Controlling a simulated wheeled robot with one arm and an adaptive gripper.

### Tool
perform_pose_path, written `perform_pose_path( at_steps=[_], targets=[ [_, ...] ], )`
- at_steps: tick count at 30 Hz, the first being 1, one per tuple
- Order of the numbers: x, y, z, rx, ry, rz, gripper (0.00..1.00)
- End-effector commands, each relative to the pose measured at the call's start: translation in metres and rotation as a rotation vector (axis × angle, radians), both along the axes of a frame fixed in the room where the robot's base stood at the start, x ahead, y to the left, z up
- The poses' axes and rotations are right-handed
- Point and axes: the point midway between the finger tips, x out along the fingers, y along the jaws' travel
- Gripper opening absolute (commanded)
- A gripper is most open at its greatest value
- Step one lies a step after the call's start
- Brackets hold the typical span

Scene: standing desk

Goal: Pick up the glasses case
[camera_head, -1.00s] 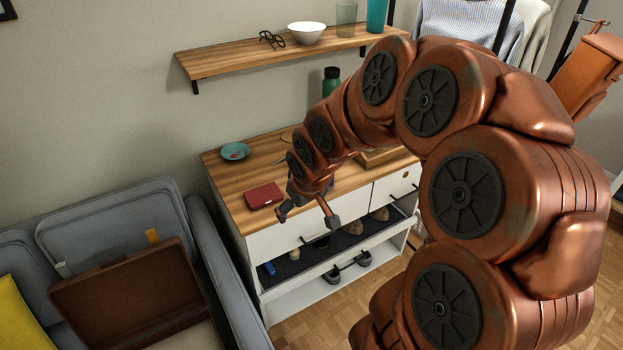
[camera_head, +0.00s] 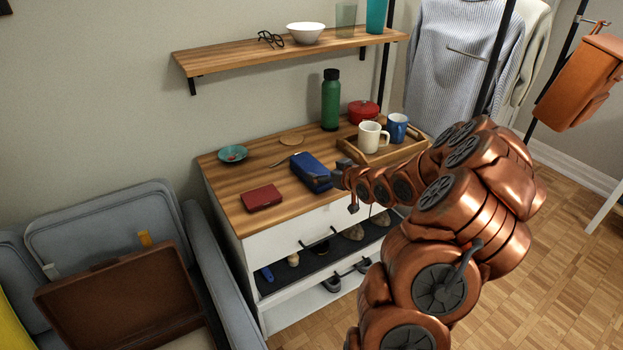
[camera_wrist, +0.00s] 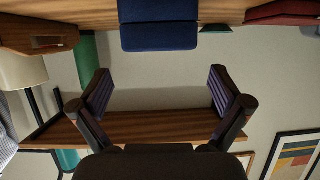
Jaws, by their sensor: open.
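The blue glasses case (camera_head: 309,171) lies on the wooden desk top, near its front edge. In the wrist view the blue case (camera_wrist: 158,30) is at the top centre, ahead of the fingers. My gripper (camera_head: 339,194) is at the front right of the case, close to it. In the wrist view my gripper (camera_wrist: 160,84) has its two fingers wide apart with nothing between them. The case appears lined up between the fingers but beyond their tips. In the head view one finger overlaps the case's right end, so contact cannot be judged.
A dark red box (camera_head: 262,198) lies left of the case. A wooden tray (camera_head: 384,157) with a white mug (camera_head: 373,137) and blue mug (camera_head: 397,127) stands right. A green bottle (camera_head: 330,102) stands behind. A shelf (camera_head: 230,60) hangs above.

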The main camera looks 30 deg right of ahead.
Motion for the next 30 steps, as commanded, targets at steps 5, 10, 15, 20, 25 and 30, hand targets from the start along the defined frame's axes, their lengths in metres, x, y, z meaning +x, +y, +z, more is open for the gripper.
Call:
perform_pose_path(
  at_steps=[5, 10, 15, 20, 25, 30],
  targets=[
    [0.012, 0.001, -0.005, 0.002, -0.002, 0.002, 1.00],
    [0.023, 0.001, -0.009, 0.000, -0.002, 0.003, 1.00],
    [0.035, 0.000, -0.013, -0.001, -0.002, 0.004, 1.00],
    [0.052, 0.001, -0.022, 0.001, 0.000, 0.004, 1.00],
    [0.066, -0.001, -0.027, -0.001, -0.002, 0.001, 1.00],
    [0.071, -0.001, -0.030, -0.001, -0.002, 0.001, 1.00]
  ],
)
